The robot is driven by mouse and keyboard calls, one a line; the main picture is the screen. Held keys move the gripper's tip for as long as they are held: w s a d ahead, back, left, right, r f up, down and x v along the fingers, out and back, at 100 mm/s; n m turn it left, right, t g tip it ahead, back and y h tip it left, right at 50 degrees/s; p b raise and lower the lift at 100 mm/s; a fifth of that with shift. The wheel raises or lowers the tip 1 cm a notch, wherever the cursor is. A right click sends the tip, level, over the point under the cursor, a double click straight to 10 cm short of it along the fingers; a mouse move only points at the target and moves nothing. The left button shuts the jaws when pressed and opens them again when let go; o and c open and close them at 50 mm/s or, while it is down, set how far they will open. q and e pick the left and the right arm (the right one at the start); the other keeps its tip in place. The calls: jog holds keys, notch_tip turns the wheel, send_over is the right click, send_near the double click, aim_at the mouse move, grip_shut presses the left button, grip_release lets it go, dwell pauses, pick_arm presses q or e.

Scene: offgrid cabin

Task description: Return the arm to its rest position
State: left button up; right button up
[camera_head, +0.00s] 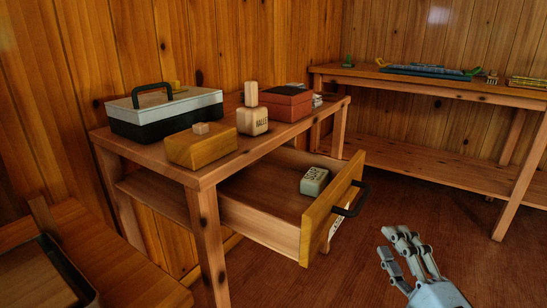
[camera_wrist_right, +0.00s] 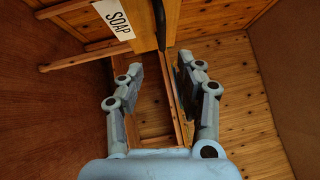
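My right gripper (camera_head: 390,244) is at the lower right of the head view, in front of and to the right of the pulled-out wooden drawer (camera_head: 262,226). In the right wrist view the fingers of the gripper (camera_wrist_right: 160,68) are spread apart with nothing between them. The drawer's dark handle (camera_head: 352,199) is apart from the fingers. The handle (camera_wrist_right: 160,22) and a white SOAP label (camera_wrist_right: 118,18) also show in the wrist view. A green soap block (camera_head: 314,181) lies inside the open drawer. My left gripper is not in view.
A workbench (camera_head: 440,83) stands behind at right. The floor around my right gripper looks clear.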

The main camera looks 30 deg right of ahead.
jog(key=s+a+f+n+g+y+p, duration=0.1)
jog(key=a+f+n+g+y, duration=0.35)
jog(key=f, duration=0.85)
jog(key=s+a+f+n+g+y+p, duration=0.1)
jog(key=f+n+g+p, duration=0.1)
jog(key=f+n, duration=0.8)
jog(key=s+a+f+n+g+y, duration=0.15)
jog(key=s+f+g, duration=0.25)
jog(key=s+f, duration=0.75)
jog(key=s+f+n+g, duration=0.3)
jog(key=s+n, duration=0.1)
jog(key=s, duration=0.4)
jog(key=s+a+f+n+g, duration=0.1)
jog(key=s+f+n+g, duration=0.3)
jog(key=s, duration=0.4)
jog(key=shift+f+n, duration=0.15)
jog(key=shift+n, duration=0.15)
